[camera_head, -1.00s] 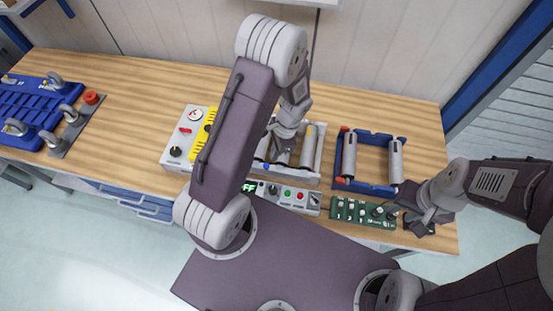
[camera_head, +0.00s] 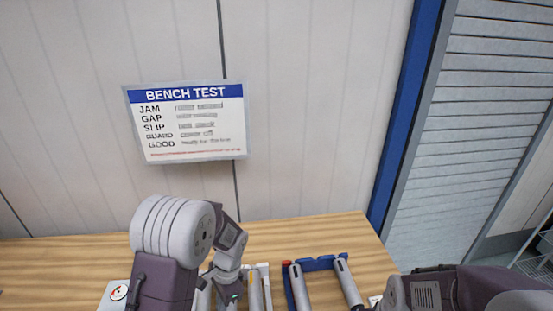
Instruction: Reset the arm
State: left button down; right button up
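My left arm (camera_head: 175,245) rises from the bottom of the head view and bends down over the bench. Its wrist (camera_head: 228,262) is above the grey roller unit (camera_head: 265,290) on the wooden bench; the fingertips are hidden at the lower edge. My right arm (camera_head: 430,290) comes in from the lower right, and its gripper is outside the picture.
A "BENCH TEST" sign (camera_head: 187,122) listing JAM, GAP, SLIP, GUARD and GOOD is on the panelled wall. A blue frame with grey rollers (camera_head: 320,265) stands right of the roller unit. A gauge (camera_head: 119,292) shows at lower left. The bench's back strip (camera_head: 60,255) is clear.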

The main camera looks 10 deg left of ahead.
pick_arm(q)
jog(key=s+d+f+n+t+h+b, duration=0.2)
jog(key=s+f+n+b, duration=0.2)
jog(key=s+n+b, duration=0.3)
jog(key=n+b, duration=0.2)
jog(key=n, duration=0.1)
jog(key=shift+s+d+f+t, duration=0.15)
jog(key=shift+s+f+t, duration=0.1)
jog(key=shift+s+t, duration=0.15)
jog(key=shift+s, duration=0.1)
